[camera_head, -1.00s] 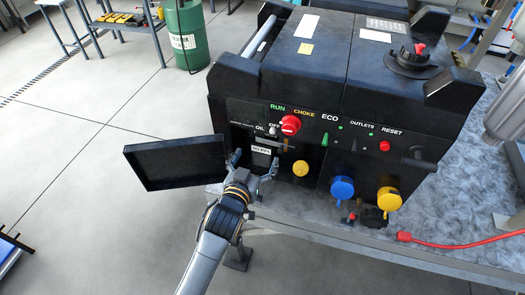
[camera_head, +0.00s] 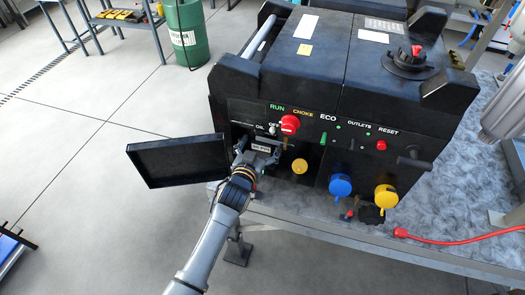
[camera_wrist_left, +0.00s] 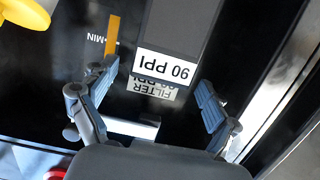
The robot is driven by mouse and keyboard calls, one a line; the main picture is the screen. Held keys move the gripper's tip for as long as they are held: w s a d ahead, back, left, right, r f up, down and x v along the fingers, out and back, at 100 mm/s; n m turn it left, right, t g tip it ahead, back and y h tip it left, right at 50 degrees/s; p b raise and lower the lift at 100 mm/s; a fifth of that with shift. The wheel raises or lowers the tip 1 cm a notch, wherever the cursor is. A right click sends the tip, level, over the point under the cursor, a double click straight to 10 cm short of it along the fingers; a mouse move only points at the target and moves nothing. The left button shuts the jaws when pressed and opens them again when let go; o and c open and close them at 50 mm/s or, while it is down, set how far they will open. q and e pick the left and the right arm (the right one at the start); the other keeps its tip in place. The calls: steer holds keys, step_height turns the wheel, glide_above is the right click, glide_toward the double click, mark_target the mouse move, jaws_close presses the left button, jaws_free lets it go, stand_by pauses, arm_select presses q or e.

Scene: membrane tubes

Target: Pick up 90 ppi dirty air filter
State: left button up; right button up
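The dirty air filter shows in the left wrist view as a dark grey block (camera_wrist_left: 185,28) with a white, upside-down "90 PPI" label (camera_wrist_left: 166,64). In the head view its small label (camera_head: 260,149) shows inside the open compartment of the black generator (camera_head: 335,100). My left gripper (camera_head: 258,151) reaches into the compartment opening. In the left wrist view the gripper (camera_wrist_left: 158,92) is open, with a finger on each side of the label and gaps between fingers and filter. A lower "FILTER" label (camera_wrist_left: 153,88) is partly covered. My right gripper is not in view.
The compartment's black door (camera_head: 178,162) hangs open to the left of my arm. A red cable (camera_head: 450,242) lies on the table.

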arm_select(q)
steer(key=c, duration=1.3)
